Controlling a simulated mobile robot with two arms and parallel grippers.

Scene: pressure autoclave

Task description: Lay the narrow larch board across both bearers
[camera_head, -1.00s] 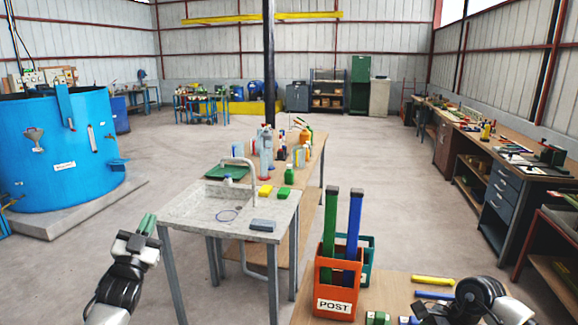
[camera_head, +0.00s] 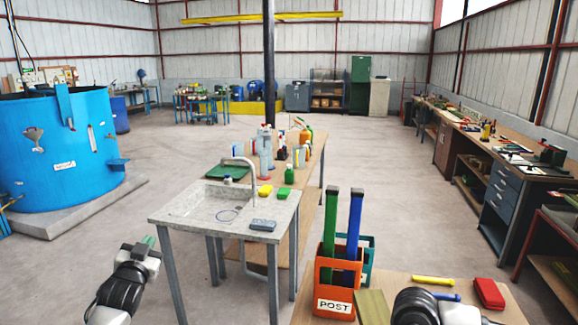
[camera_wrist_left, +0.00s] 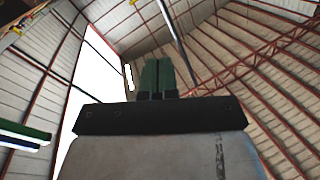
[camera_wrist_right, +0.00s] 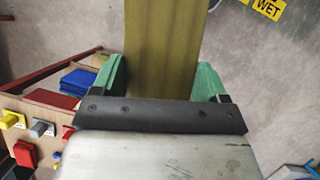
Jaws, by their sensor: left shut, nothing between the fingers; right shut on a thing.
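An olive-yellow board (camera_head: 372,307), which I take to be the narrow larch board, shows at the bottom of the head view, beside my right arm. In the right wrist view the board (camera_wrist_right: 165,45) lies between the green fingers of my right gripper (camera_wrist_right: 165,78), which is shut on it. Its far end runs out of that view. My left gripper (camera_head: 149,241) is shut and empty, left of the sink table. Its green fingers (camera_wrist_left: 157,76) meet in the left wrist view, pointing up at the walls and roof. I cannot make out the bearers.
An orange POST crate (camera_head: 333,302) holding tall green and blue bars stands on the near bench, left of the board. A yellow bar (camera_head: 433,280), a blue bar (camera_head: 445,296) and a red block (camera_head: 489,293) lie to the right. The sink table (camera_head: 180,212) stands left.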

